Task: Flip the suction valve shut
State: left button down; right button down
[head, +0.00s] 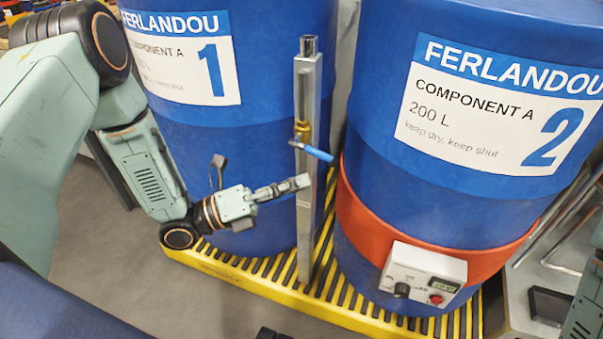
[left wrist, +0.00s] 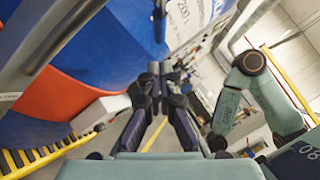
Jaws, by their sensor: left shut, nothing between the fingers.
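The suction valve is a small brass body (head: 303,130) on an upright square metal post (head: 305,230) between two blue drums. Its blue lever (head: 316,152) sticks out across the post, pointing right and slightly down. My left gripper (head: 306,182) is shut and empty. In the head view its fingertips overlap the post a little below the lever, and I see no contact with the lever. The closed fingers also show in the left wrist view (left wrist: 160,72), where I cannot make out the lever clearly. My right gripper is not in view.
Drum 1 (head: 200,130) stands behind my left arm. Drum 2 (head: 400,205), with an orange heater band (head: 375,225) and a control box (head: 422,272), stands right of the post. Both stand on a yellow-edged grating (head: 275,300). Grey floor lies in front.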

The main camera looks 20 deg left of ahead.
aim_at(325, 159)
pick_arm(q)
jog(key=w+r, duration=0.1)
jog(key=w, duration=0.1)
jog(key=shift+w+d+r, duration=0.15)
jog(key=shift+w+r, duration=0.15)
jog(key=shift+r, duration=0.1)
jog(key=shift+d+r+p, duration=0.35)
jog(key=shift+r, duration=0.1)
jog(key=shift+f, duration=0.15)
